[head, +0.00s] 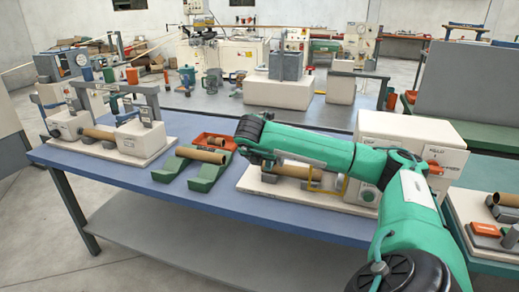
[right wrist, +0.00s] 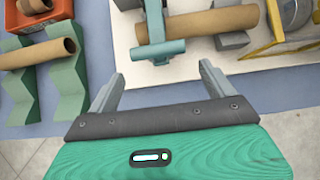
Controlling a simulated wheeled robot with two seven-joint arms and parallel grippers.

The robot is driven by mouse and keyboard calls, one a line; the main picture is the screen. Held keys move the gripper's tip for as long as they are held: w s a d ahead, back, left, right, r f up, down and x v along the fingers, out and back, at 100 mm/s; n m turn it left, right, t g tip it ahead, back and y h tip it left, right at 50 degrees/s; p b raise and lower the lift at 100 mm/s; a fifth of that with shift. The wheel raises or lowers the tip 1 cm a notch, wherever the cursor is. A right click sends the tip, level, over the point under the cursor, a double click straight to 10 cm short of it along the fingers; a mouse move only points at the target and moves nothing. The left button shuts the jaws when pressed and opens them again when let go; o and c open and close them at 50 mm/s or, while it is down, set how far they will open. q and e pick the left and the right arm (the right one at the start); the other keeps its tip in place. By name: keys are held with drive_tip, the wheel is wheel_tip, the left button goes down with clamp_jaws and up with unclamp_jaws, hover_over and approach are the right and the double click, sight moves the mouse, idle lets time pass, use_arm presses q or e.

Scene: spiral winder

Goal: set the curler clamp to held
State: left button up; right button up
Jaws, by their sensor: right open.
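The machine on the right of the table has a white base (head: 252,187) carrying a brown tube (head: 300,170). In the right wrist view a blue-grey lever with a crossbar (right wrist: 158,49), which looks like the curler clamp, lies by the brown tube (right wrist: 215,20). I cannot tell its setting. My right gripper (right wrist: 162,73) is open and empty, its fingers just short of the crossbar and apart from it. In the head view my right arm reaches over the machine and partly hides it; the clamp is hidden there. My left gripper is not in view.
Green V-shaped supports (head: 203,180) with a tube and an orange-red tray (head: 216,141) stand left of the machine. A white control box (head: 400,135) stands at its right end. Another tube machine (head: 130,140) is at the table's left. The blue front edge is clear.

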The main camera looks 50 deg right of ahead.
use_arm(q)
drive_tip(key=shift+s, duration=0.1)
use_arm(e)
drive_tip(key=v, duration=1)
drive_tip(key=shift+a, duration=0.2)
